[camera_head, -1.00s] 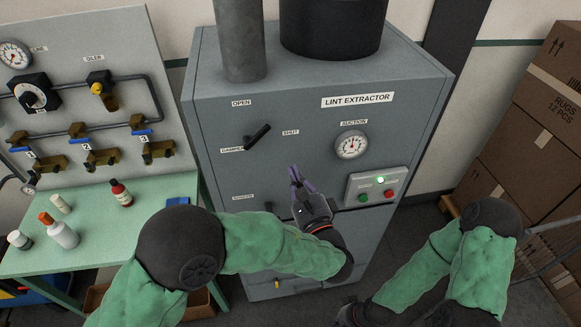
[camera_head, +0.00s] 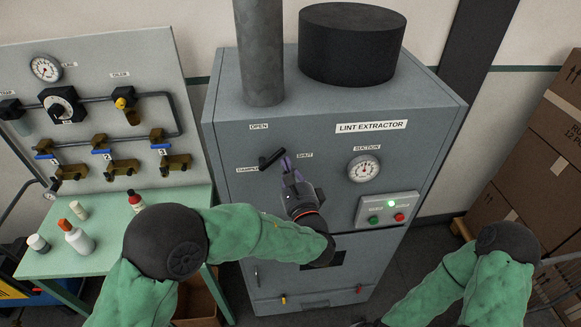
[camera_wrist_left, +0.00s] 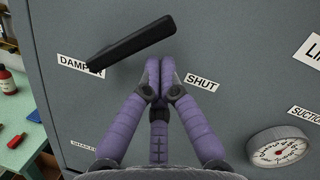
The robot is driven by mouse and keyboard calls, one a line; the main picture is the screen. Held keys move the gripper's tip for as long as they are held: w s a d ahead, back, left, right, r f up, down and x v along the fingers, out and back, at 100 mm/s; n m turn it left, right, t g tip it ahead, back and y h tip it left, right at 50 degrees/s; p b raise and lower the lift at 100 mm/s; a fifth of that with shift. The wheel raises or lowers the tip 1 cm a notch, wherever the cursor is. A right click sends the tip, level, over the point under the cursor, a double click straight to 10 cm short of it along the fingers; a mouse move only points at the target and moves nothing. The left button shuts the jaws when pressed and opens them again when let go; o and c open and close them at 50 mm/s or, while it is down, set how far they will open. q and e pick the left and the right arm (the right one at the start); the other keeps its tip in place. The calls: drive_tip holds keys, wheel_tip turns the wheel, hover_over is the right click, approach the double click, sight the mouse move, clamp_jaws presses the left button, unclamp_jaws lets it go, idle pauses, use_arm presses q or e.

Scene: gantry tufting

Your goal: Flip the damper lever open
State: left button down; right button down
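The damper lever (camera_head: 272,159) is a black handle on the front of the grey lint extractor (camera_head: 300,225). It is tilted, between the OPEN label (camera_head: 259,126), the DAMPER label and the SHUT label (camera_head: 305,155). In the left wrist view the lever (camera_wrist_left: 132,42) crosses above the fingertips. My left gripper (camera_head: 287,162) is at the lever's right end, its purple fingers together. In the left wrist view its fingertips (camera_wrist_left: 160,66) meet just below the lever with nothing seen between them; I cannot tell if they touch it. My right gripper is out of view.
A suction gauge (camera_head: 364,168) and a panel with green and red buttons (camera_head: 387,211) are right of the lever. A valve board (camera_head: 95,85) and a green table (camera_head: 110,240) with bottles stand left. Cardboard boxes (camera_head: 535,160) are stacked at the right.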

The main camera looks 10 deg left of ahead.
sight(272, 156)
use_arm(q)
drive_tip(key=shift+s, duration=0.1)
drive_tip(key=shift+r+n+b, duration=0.2)
drive_tip(key=shift+n+b, duration=0.2)
drive_tip(key=shift+b, duration=0.25)
drive_tip(key=r+n+b, duration=0.1)
drive_tip(key=n+b, duration=0.1)
drive_tip(key=b, duration=0.2)
drive_tip(key=a+r+n+g+b, duration=0.1)
drive_tip(key=n+b, duration=0.2)
drive_tip(key=b, duration=0.1)
drive_tip(key=a+r+n+g+b, duration=0.1)
drive_tip(key=n+b, duration=0.1)
drive_tip(key=b, duration=0.2)
drive_tip(key=shift+s+a+n+b, duration=0.15)
drive_tip(key=shift+s+n+b, duration=0.15)
drive_tip(key=shift+s+n, duration=0.1)
drive_tip(key=shift+s+a+r+n+g+b, duration=0.1)
drive_tip(key=shift+a+r+n+g+b, duration=0.3)
drive_tip(key=shift+n+b, duration=0.6)
drive_tip(key=shift+r, duration=0.1)
